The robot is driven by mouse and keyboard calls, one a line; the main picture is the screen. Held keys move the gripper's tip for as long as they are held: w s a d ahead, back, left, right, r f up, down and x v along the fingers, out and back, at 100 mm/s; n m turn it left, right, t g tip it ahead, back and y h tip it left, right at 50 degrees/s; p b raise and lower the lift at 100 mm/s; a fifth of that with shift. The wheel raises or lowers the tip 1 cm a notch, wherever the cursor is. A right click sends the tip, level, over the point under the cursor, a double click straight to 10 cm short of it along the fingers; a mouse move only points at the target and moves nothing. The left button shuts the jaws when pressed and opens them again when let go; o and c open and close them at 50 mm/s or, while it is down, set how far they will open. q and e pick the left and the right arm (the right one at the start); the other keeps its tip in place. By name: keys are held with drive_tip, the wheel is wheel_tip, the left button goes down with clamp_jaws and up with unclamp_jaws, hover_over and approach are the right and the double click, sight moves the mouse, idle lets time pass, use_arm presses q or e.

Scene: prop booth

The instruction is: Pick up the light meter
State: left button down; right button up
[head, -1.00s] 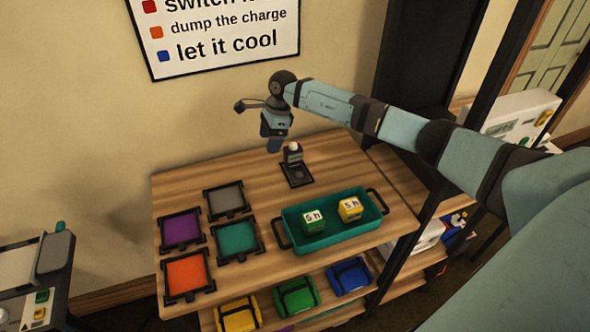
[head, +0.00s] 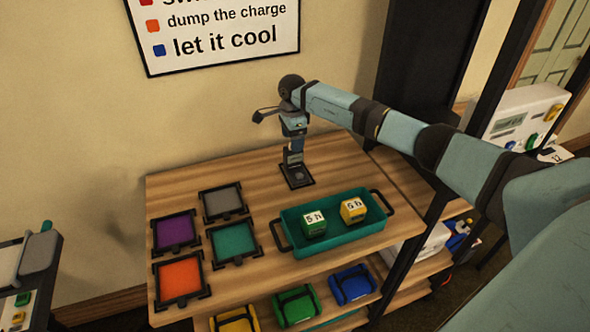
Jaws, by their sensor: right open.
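The light meter (head: 293,159) is a small dark upright device standing on a black square stand (head: 303,182) near the back of the wooden shelf top. My right gripper (head: 294,146) comes down from above and is at the meter's top, hiding its white dome. The jaws are open; I cannot tell whether they touch the meter. My left gripper is out of view.
A teal tray (head: 331,243) with a green cube (head: 314,225) and a yellow cube (head: 353,210) stands in front of the stand. Framed purple (head: 175,231), grey (head: 222,201), teal (head: 234,240) and orange (head: 180,279) pads lie left. The wall is behind.

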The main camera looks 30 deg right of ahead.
sight(293, 161)
wheel_tip(293, 161, down, 5)
drive_tip(key=shift+s+r+b, duration=0.1)
drive_tip(key=shift+r+b, duration=0.1)
drive_tip(key=shift+b, duration=0.65)
drive_tip(key=shift+r, duration=0.1)
drive_tip(key=shift+c, duration=1.3)
clamp_jaws()
drive_tip(key=shift+r, duration=0.15)
